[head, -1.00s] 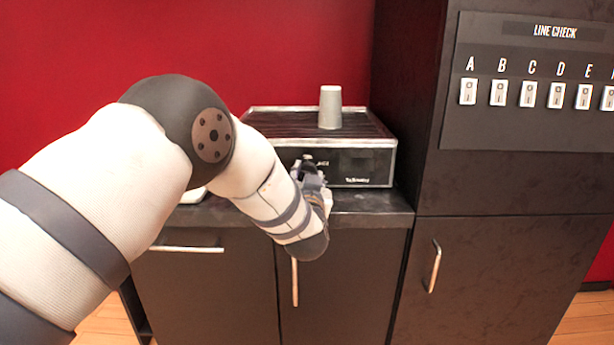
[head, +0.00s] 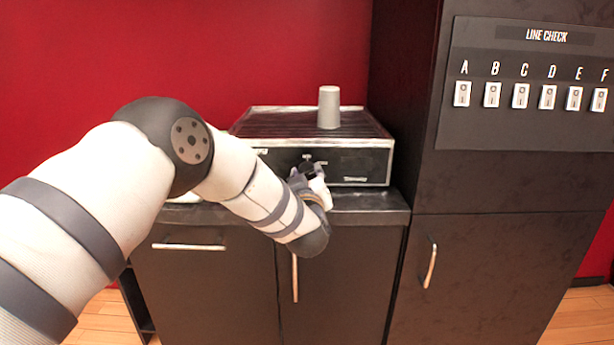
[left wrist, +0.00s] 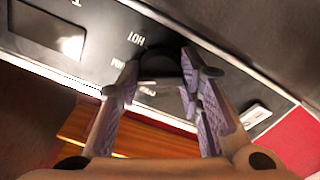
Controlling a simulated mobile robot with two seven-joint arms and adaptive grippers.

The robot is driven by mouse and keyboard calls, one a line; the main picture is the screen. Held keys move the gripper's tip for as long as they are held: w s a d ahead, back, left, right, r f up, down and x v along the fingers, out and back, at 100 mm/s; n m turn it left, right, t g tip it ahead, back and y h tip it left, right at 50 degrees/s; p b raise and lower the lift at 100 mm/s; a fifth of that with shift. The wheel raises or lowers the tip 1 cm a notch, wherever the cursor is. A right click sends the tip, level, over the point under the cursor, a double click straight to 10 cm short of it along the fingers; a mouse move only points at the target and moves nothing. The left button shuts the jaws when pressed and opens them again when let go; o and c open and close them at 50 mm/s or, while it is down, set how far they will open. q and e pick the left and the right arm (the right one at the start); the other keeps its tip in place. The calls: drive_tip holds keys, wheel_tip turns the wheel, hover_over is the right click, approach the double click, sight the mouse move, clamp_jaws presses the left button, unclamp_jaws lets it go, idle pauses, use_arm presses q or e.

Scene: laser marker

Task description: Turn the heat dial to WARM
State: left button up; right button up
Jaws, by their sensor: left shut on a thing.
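The heat dial (left wrist: 160,64) is a dark round knob on the front panel of a black and silver machine (head: 345,163). In the left wrist view the label HOT stands by its upper left, with other labels along its left and lower side, partly hidden or too blurred to read. My left gripper (left wrist: 160,82) has its purple-padded fingers on both sides of the dial and is shut on it. In the head view the left gripper (head: 308,172) is at the machine's front and covers most of the dial. My right gripper is not in view.
A grey cup (head: 329,107) stands upside down on the machine's ribbed top. The machine sits on a dark counter (head: 370,207) above cabinet doors with handles. A tall dark cabinet (head: 490,185) with a LINE CHECK switch panel (head: 530,80) stands close on the right.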

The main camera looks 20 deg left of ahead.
use_arm(q)
drive_tip(key=shift+f, duration=0.1)
idle(0.3)
drive_tip(key=o, duration=1.2)
drive_tip(key=shift+c, duration=0.2)
drive_tip(key=v, duration=1.2)
